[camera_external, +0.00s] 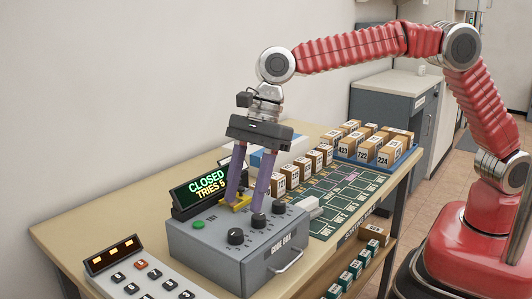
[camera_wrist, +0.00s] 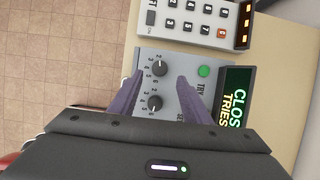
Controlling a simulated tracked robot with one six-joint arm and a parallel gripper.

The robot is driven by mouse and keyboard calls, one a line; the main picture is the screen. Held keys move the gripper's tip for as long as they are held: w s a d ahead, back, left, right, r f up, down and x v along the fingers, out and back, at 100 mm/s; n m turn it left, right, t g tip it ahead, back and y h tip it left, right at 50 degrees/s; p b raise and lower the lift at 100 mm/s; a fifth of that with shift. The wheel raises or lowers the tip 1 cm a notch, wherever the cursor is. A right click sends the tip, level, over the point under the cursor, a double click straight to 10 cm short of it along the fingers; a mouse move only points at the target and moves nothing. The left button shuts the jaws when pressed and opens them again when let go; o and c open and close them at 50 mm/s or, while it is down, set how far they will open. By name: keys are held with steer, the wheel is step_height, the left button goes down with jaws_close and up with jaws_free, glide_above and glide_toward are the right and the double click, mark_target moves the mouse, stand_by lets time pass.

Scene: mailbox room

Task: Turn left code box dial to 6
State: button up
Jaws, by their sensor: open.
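The grey code box (camera_external: 222,262) sits on the table with three black dials in a row on top. The left dial (camera_external: 235,236) is nearest the keypad; it also shows in the wrist view (camera_wrist: 159,68). The middle dial (camera_external: 258,220) and right dial (camera_external: 278,207) follow. In the wrist view my gripper hides the right dial. The left dial's pointer is too small to read surely. My gripper (camera_external: 245,208) points down with its two purple fingers apart and empty, above the box. In the wrist view its fingertips (camera_wrist: 160,76) lie either side of the left dial, apart from it.
A display (camera_external: 205,188) reading CLOSED, TRIES 5 stands behind the box, with a green button (camera_external: 198,225) on the box top. A keypad (camera_external: 140,275) lies to the left. Numbered parcels (camera_external: 320,155), a blue tray (camera_external: 375,155) and a green mat (camera_external: 335,190) lie to the right.

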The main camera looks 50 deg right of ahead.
mark_target(236, 231)
steer(key=x, duration=0.6)
steer(key=shift+a+f, duration=0.15)
steer(key=shift+f, duration=0.2)
steer(key=c, duration=1)
